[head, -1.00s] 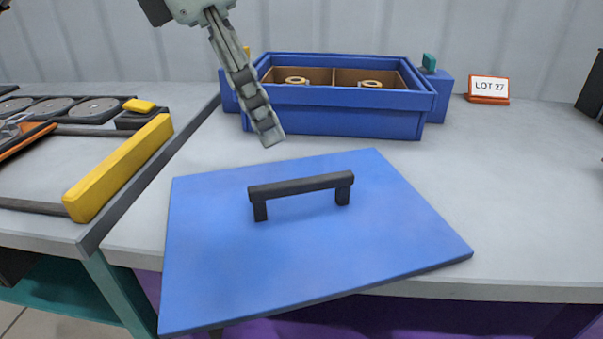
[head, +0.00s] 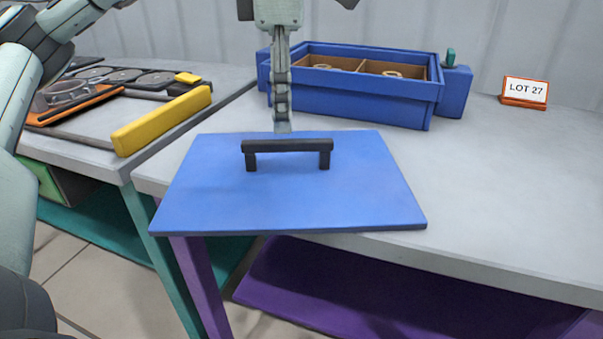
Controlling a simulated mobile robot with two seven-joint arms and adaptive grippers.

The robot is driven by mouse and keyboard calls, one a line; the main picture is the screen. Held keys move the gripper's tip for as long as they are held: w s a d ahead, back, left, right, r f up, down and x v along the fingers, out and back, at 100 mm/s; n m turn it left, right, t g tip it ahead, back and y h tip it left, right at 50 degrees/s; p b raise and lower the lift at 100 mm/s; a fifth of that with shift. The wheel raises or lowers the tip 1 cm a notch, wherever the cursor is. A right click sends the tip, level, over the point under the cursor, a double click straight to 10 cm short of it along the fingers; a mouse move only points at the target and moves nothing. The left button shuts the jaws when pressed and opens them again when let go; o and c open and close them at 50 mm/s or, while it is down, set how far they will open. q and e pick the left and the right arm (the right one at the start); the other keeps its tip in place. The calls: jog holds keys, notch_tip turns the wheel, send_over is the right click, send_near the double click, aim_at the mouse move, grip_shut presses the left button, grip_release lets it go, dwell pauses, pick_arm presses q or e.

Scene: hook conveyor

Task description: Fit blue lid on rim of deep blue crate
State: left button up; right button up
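The blue lid (head: 290,195) is a flat plate with a black bar handle (head: 287,146) on top. It lies on the grey table, and its front edge sticks out past the table's front edge. The deep blue crate (head: 355,101) stands behind it, open at the top, with ring-shaped parts in brown compartments inside. My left gripper (head: 283,124) points straight down just behind the handle in the picture, in front of the crate's left part. I see its fingers edge-on, so the gap between them is hidden. Nothing shows held. My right gripper is out of view.
Blue blocks flank the crate; the right one (head: 456,93) bears a teal peg. An orange-framed LOT 27 sign (head: 525,91) stands at the right. A yellow bar (head: 162,120) edges the left bench. The table right of the lid is clear.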

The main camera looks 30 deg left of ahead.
aim_at(287, 141)
pick_arm(q)
notch_tip(287, 141, down, 4)
jog(key=shift+d+r, duration=0.1)
jog(key=shift+r, duration=0.15)
notch_tip(287, 141, down, 2)
jog(key=shift+w+f, duration=0.1)
jog(key=shift+f, duration=0.35)
jog(key=shift+d, duration=0.1)
jog(key=shift+c, duration=0.3)
jog(key=shift+c, duration=1.1)
grip_shut()
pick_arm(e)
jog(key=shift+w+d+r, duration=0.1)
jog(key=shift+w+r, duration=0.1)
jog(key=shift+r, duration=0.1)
pick_arm(q)
jog(key=shift+r, duration=0.1)
